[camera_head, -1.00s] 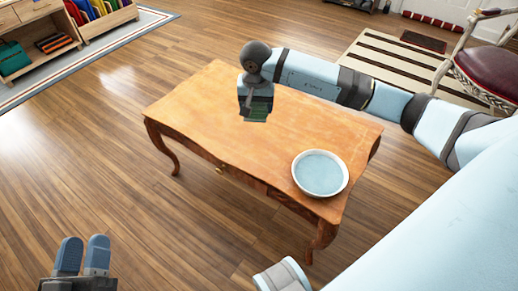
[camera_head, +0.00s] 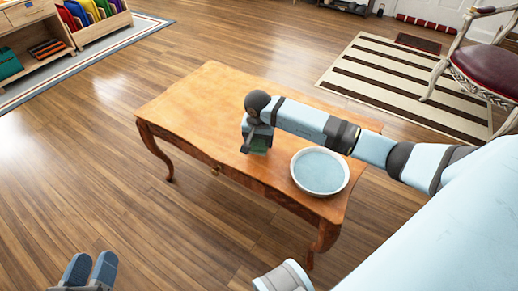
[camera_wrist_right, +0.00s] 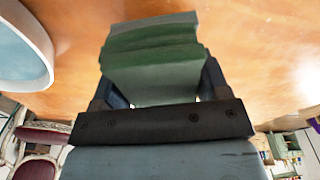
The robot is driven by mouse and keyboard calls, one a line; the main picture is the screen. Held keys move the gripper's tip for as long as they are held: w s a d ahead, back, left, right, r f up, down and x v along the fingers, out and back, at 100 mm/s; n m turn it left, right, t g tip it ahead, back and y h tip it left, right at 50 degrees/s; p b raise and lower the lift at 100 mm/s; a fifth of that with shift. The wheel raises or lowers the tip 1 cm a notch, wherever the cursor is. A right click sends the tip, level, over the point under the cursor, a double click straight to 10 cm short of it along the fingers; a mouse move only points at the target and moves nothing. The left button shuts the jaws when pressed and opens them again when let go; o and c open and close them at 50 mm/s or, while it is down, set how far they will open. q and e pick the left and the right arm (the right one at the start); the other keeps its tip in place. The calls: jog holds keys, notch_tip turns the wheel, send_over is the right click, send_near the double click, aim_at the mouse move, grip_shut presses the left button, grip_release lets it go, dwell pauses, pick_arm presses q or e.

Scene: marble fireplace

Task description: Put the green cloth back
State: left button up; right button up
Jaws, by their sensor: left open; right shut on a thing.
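The green cloth (camera_wrist_right: 152,55) is a folded stack, held between the fingers of my right gripper (camera_wrist_right: 155,85) in the right wrist view. In the head view my right gripper (camera_head: 257,146) is over the front part of the wooden table (camera_head: 205,100), just left of the white bowl. Only a bit of the cloth (camera_head: 259,142) shows there under the gripper. I cannot tell whether the cloth touches the tabletop. My left gripper (camera_head: 90,272) is open and empty at the bottom left, over the floor, partly cut off by the frame edge.
The white bowl (camera_head: 295,172) with pale blue inside stands at the table's right front; it also shows in the wrist view (camera_wrist_right: 43,42). The table's left and back are clear. A shelf (camera_head: 28,38) with coloured items stands at top left, a red-seated chair (camera_head: 487,40) at top right.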

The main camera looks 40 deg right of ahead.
notch_tip(320, 180, down, 3)
jog(key=shift+f+b, duration=0.1)
jog(key=shift+b, duration=0.45)
jog(key=shift+f, duration=0.3)
jog(key=shift+r, duration=0.1)
pick_arm(q)
jog(key=shift+w+a+f+m, duration=0.1)
jog(key=shift+w+f+m, duration=0.15)
jog(key=shift+f+m, duration=0.05)
pick_arm(e)
jog(key=o, duration=0.8)
